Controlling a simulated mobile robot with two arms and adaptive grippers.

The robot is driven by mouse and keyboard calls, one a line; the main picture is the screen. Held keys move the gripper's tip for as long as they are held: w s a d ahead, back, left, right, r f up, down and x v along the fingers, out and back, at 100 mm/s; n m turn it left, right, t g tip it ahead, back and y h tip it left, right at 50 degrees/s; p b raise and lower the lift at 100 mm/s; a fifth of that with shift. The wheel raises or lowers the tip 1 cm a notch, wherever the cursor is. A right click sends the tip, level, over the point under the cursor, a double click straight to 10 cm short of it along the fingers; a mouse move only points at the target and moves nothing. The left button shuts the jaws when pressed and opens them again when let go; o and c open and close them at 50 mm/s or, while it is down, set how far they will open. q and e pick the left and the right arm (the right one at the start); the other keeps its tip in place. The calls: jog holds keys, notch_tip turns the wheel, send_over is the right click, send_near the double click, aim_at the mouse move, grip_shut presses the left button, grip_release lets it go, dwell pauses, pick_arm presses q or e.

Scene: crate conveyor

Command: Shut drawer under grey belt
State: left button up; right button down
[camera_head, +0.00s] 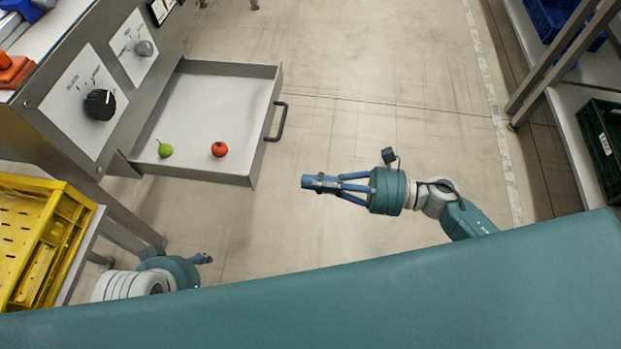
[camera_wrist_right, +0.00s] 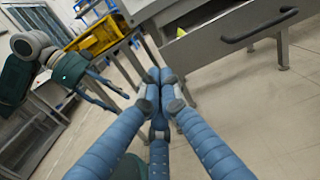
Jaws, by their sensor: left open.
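The drawer (camera_head: 222,70) is pulled far out from the grey cabinet. Its light tray holds a green pear (camera_head: 165,149) and a red round fruit (camera_head: 219,149), which lie apart near the lower wall. The dark bar handle (camera_head: 277,121) is on the front panel, and it also shows in the right wrist view (camera_wrist_right: 260,27). My right gripper (camera_head: 307,183) is to the lower right of the handle, clear of the drawer, with its blue fingers together and empty. My left gripper (camera_head: 206,258) is below the drawer, partly hidden; its open fingers show in the right wrist view (camera_wrist_right: 112,93).
A yellow crate (camera_head: 78,195) stands at the left. A black knob (camera_head: 99,104) and a grey knob (camera_head: 145,48) are on the cabinet panels. Shelving with a green crate (camera_head: 598,135) is at the right. The floor (camera_head: 390,110) right of the drawer is clear.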

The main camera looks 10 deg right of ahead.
aim_at(250, 175)
jog(key=x, duration=1.1)
